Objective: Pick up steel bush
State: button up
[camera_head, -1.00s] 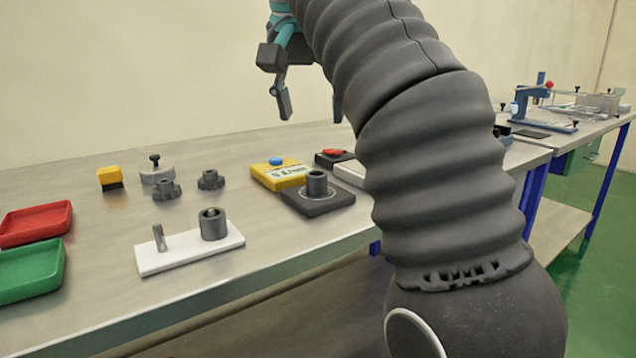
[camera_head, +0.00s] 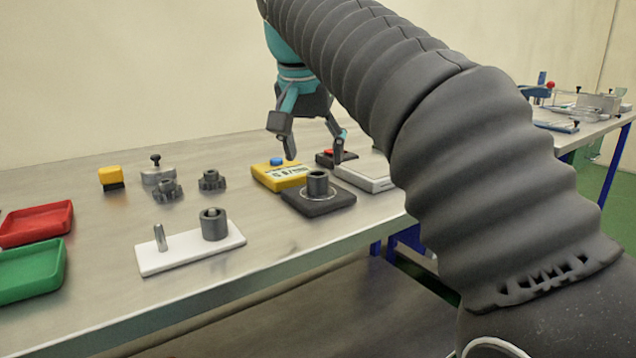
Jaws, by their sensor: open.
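The pictures do not tell which one is the steel bush. My gripper (camera_head: 314,160) is open and empty, fingers pointing down, above and slightly behind the bush on the black base. It appears apart from it; the exact depth is hard to tell.
A bare pin (camera_head: 160,238) stands on the white plate. The yellow gauge (camera_head: 282,176) has a display and a blue button. Two dark knobs (camera_head: 212,180), a yellow block (camera_head: 110,178), a red tray (camera_head: 36,222) and a green tray (camera_head: 32,268) stand left. A grey box (camera_head: 364,176) stands right.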

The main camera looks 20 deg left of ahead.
aim_at(317, 175)
jog(key=shift+b+x, duration=0.75)
jog(key=shift+x, duration=2.1)
grip_shut()
